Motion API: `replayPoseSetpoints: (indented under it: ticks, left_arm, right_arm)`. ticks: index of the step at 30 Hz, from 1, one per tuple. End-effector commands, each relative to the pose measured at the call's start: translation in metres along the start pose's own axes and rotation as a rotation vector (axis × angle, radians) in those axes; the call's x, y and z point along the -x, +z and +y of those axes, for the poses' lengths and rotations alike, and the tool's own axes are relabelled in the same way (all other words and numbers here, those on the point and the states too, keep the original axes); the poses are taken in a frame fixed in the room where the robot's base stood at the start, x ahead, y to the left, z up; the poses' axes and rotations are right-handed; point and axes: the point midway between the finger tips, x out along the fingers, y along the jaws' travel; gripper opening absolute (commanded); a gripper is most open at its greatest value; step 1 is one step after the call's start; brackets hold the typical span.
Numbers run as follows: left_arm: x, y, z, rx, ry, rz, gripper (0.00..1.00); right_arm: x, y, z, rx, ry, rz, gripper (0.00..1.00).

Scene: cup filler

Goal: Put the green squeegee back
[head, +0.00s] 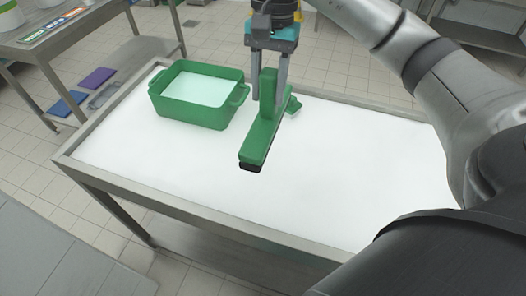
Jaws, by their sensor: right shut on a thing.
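The green squeegee (262,138) is in the grip of my right gripper (267,95), in the middle of the head view. Its upright green handle part sits between the two grey fingers, and its long green head with a black end points toward the lower left. The squeegee appears over the white table top; I cannot tell whether it touches the surface. My left gripper is not in view.
A green tub (198,112) with handles and pale contents stands on the white table (340,160), left of the squeegee. A small green piece (293,105) shows behind the gripper. The table's right and front are clear. A side table (60,45) stands at upper left.

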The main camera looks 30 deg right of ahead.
Motion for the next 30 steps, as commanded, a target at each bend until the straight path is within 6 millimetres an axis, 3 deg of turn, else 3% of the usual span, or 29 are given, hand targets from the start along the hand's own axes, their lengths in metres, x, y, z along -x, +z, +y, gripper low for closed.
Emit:
replayPoseSetpoints:
  ticks: [1,4,12,22,30]
  left_arm:
    - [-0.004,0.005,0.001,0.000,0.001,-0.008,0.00]
    - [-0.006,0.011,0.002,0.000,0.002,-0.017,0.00]
    - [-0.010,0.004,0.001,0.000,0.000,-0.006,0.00]
    - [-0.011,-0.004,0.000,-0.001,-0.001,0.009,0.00]
    - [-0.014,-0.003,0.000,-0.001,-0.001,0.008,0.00]
  right_arm:
    - [-0.017,-0.002,0.001,-0.001,0.004,-0.005,0.00]
    - [-0.043,-0.006,0.001,-0.002,0.005,-0.004,0.00]
    - [-0.108,-0.015,0.000,-0.001,0.001,-0.003,0.00]
    - [-0.136,-0.020,0.000,0.000,-0.001,0.000,0.00]
    - [-0.171,-0.026,0.000,-0.001,0.000,0.000,0.00]
